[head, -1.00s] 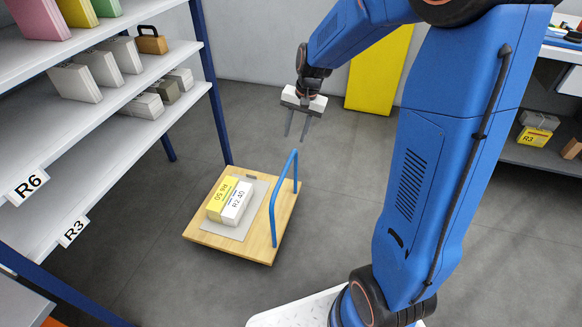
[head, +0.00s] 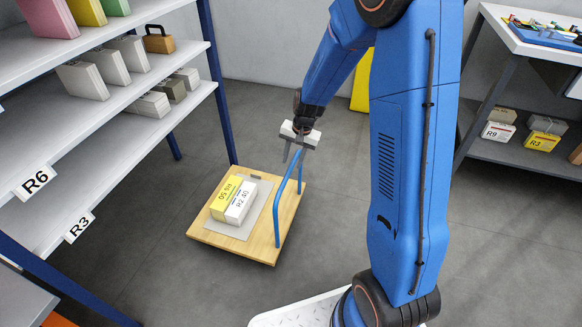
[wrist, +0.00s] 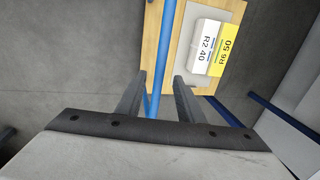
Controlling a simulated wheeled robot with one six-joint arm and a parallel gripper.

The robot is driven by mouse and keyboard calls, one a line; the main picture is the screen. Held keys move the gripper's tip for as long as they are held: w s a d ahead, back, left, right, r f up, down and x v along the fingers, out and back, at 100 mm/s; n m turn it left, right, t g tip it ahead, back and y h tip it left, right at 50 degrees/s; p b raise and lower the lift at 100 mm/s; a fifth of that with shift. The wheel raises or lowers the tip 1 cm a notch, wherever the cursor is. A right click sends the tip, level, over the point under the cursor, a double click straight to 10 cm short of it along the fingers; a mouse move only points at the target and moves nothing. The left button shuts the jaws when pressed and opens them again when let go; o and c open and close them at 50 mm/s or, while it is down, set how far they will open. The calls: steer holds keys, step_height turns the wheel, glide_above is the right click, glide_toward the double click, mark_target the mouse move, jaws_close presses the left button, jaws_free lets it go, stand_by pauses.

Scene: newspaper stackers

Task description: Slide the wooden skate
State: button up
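The wooden skate (head: 262,247) is a flat board on the floor beside the left shelving, with a grey mat (head: 221,229) on it. A yellow-labelled bundle (head: 226,199) and a white-labelled bundle (head: 240,204) lie side by side on the mat. A blue bar handle (head: 280,214) rises along the skate's right side. My gripper (head: 290,158) is open and points down near the handle's far upper end. In the wrist view the blue handle (wrist: 165,45) runs up between the two open fingers (wrist: 157,88). I cannot tell whether a finger touches it.
White shelving with blue posts (head: 218,90) stands close to the skate's left, with labels R6 and R3. A workbench (head: 500,35) with bundles on its lower shelf is at the right. A yellow panel (head: 362,82) leans at the back wall. Floor right of the skate is clear.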

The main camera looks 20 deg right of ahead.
mark_target(290, 169)
steer(key=shift+w+a+f, duration=0.1)
steer(key=shift+a+f, duration=0.1)
steer(key=shift+f, duration=0.9)
steer(key=shift+w+a+f, duration=0.1)
steer(key=shift+a+f, duration=0.05)
steer(key=shift+f, duration=0.9)
jaws_close()
